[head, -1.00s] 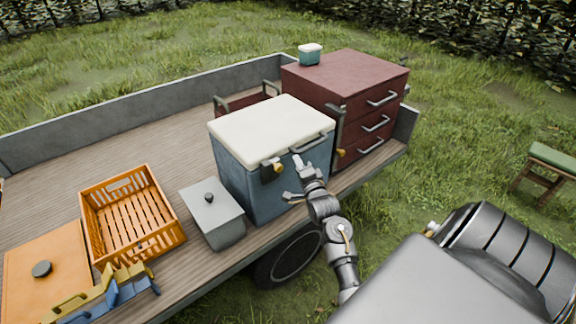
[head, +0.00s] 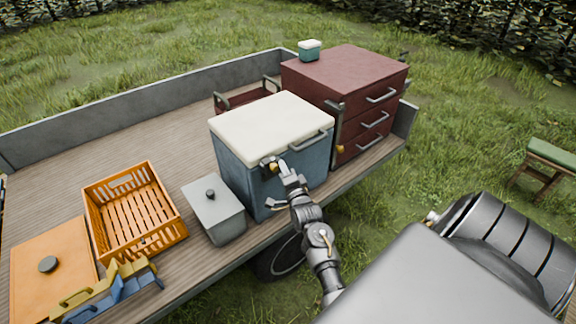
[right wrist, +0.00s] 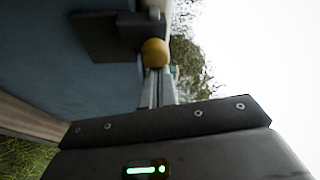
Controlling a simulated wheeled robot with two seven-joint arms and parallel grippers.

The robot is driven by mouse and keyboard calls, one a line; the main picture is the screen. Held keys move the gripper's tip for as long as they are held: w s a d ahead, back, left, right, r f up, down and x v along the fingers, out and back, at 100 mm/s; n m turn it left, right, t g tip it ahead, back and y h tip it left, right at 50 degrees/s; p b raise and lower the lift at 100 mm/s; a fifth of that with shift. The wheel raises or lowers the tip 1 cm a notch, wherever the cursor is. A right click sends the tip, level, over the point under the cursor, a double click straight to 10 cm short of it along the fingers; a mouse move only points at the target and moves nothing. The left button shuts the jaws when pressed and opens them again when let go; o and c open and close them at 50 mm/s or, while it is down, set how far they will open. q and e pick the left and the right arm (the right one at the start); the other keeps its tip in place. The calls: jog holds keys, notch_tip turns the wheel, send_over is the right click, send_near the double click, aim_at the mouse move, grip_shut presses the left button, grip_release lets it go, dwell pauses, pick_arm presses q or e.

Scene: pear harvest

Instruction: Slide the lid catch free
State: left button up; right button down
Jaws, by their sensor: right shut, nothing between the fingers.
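The cool box has a cream lid (head: 270,122) and a blue-grey body (head: 240,180); the lid is down. A dark catch (head: 267,162) sits at the upper front left of the box. In the right wrist view the catch (right wrist: 105,35) is a dark block and plate with a round brass knob (right wrist: 155,53). My right gripper (head: 284,168) is shut and empty, its tips at the catch. In the right wrist view its fingers (right wrist: 158,88) end at the knob and overlap it; I cannot tell whether they touch. My left gripper is not in view.
A red drawer cabinet (head: 345,75) stands right of the box. A grey lidded bin (head: 213,205) and an orange crate (head: 130,180) stand to its left. All are on the wooden truck bed (head: 150,135). A lid handle (head: 308,141) is right of the catch.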

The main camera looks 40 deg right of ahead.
jog(key=shift+a, duration=0.75)
jog(key=d+r+p, duration=0.1)
jog(key=d, duration=0.3)
jog(key=b+v, duration=0.3)
jog(key=v, duration=0.7)
jog(key=shift+s+d, duration=0.1)
